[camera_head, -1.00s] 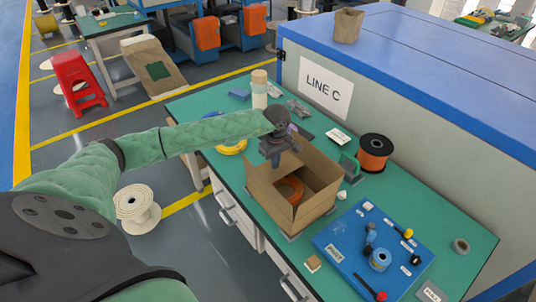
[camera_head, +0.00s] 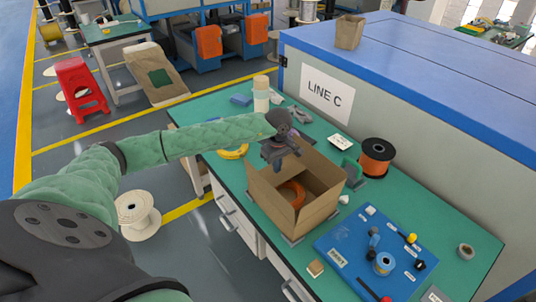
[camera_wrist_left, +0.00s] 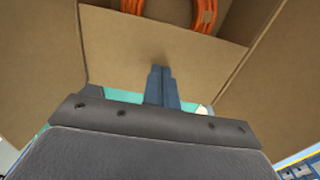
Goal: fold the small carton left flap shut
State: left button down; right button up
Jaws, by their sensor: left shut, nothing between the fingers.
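The small brown carton (camera_head: 268,206) stands open at the top on the green bench, with an orange coil (camera_head: 292,194) inside. My left gripper (camera_head: 277,168) is shut and empty, pointing down at the carton's far left part. In the left wrist view my shut fingertips (camera_wrist_left: 160,72) are in front of a brown cardboard panel (camera_wrist_left: 185,45), and the orange coil (camera_wrist_left: 203,14) shows beyond it. Whether the fingers touch the panel I cannot tell. The left flap is hard to make out from the walls, and my gripper hides part of that side. My right gripper is out of view.
A blue board (camera_head: 345,238) with small parts lies right of the carton on the green bench (camera_head: 435,215). An orange spool (camera_head: 376,157) and a green holder (camera_head: 352,172) stand behind it. A pale cylinder (camera_head: 261,95) stands at the far end. A large blue-topped cabinet (camera_head: 420,75) borders the bench.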

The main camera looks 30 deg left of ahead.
pick_arm(q)
jog(key=shift+s+d+r, duration=0.1)
jog(key=shift+d, duration=0.05)
notch_tip(320, 180, up, 8)
jog(key=p, duration=0.1)
jog(key=shift+r, duration=0.15)
dwell(0.3)
jog(key=shift+p, duration=0.3)
